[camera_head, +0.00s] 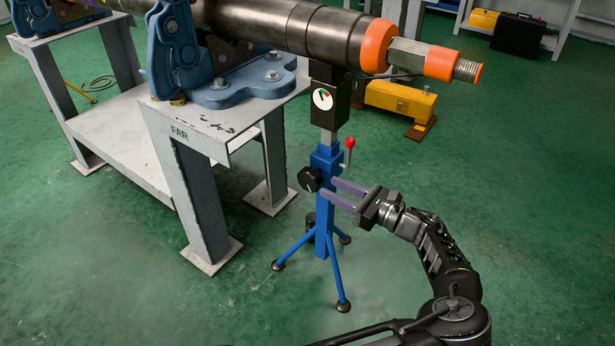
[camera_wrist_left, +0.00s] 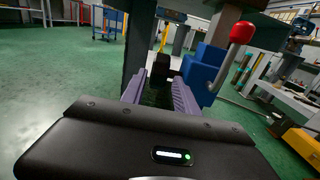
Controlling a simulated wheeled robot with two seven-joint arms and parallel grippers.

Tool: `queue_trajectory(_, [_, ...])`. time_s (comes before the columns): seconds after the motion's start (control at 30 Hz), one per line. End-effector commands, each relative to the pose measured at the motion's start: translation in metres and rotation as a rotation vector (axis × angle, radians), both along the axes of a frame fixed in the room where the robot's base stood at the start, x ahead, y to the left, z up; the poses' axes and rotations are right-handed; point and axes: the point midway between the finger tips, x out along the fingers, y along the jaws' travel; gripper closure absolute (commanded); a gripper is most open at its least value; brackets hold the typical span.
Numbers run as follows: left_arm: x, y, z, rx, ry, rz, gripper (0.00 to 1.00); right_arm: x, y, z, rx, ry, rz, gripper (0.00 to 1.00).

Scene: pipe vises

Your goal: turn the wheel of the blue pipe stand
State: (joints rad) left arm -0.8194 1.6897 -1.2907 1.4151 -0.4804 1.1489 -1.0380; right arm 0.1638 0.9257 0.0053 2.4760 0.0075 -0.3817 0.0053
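The blue pipe stand (camera_head: 325,218) stands upright on splayed legs beneath the pipe (camera_head: 290,25). Its wheel is a round black knob (camera_head: 310,179) on the upper post; it also shows in the left wrist view (camera_wrist_left: 161,70), beyond and roughly between the fingertips. My left gripper (camera_head: 328,188) is open, with its two purple fingers apart and pointing left toward the knob. Nothing shows in its grip. In the left wrist view the fingers (camera_wrist_left: 160,88) run forward, with the blue post (camera_wrist_left: 205,68) just right of them. I cannot tell whether they touch the knob. My right gripper is not in view.
A red-tipped lever (camera_head: 349,145) rises from the stand close above the fingers. A black block with a dial (camera_head: 324,97) sits under the pipe. A grey bench (camera_head: 190,200) bearing a blue vise (camera_head: 240,85) stands left. Green floor is clear at right.

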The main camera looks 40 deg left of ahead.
Motion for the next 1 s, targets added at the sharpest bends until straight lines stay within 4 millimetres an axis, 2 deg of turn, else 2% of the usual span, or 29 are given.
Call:
queue_trajectory(0.17, [0.000, 0.009, -0.001, 0.000, -0.001, 0.002, 0.64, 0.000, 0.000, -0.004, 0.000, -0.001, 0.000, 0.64])
queue_trajectory(0.63, [-0.002, 0.073, -0.002, -0.001, -0.002, 0.001, 0.64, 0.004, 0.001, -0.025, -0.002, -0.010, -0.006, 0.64])
queue_trajectory(1.0, [-0.002, 0.078, 0.000, -0.001, -0.002, 0.000, 0.64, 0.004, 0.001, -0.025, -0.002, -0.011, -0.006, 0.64])
